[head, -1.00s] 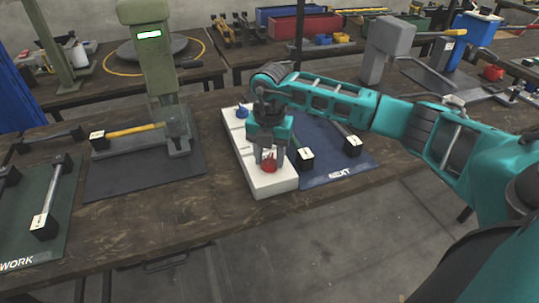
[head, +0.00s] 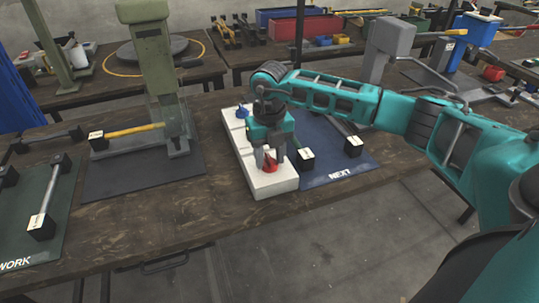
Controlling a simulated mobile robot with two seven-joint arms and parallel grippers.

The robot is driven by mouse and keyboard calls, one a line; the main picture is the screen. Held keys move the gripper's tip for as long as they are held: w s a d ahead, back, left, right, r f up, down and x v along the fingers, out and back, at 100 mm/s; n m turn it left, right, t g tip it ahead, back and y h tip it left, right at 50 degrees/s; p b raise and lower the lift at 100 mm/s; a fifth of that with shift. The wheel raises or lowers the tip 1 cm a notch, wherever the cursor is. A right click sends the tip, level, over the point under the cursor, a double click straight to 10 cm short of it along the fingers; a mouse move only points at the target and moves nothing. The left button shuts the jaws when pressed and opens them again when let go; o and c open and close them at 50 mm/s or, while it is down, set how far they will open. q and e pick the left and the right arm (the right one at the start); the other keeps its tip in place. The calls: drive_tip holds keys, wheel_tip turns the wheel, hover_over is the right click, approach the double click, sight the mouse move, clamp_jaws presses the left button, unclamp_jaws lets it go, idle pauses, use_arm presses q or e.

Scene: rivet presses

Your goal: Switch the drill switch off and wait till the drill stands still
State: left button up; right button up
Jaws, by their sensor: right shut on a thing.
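A white switch box (head: 272,187) lies on the wooden bench, with a red knob (head: 270,166) near its front end and a blue knob (head: 242,112) near its back end. My right gripper (head: 270,160) points down over the front of the box and is shut on the red knob, its fingers hiding part of it. A green upright machine (head: 158,70), likely the drill, stands to the left on a dark mat. No lit display shows on its head. I cannot tell from this view whether anything in it turns. My left gripper is out of view.
A blue mat marked NEXT (head: 340,175) with black-ended rods lies right of the box. A green mat marked WORK (head: 40,245) holds more rods at the left. A grey press (head: 390,45) stands at the back right.

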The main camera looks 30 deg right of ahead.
sight(270, 158)
idle(0.4)
drive_tip(key=o, duration=1.1)
drive_tip(key=shift+c, duration=0.2)
wheel_tip(270, 158, up, 13)
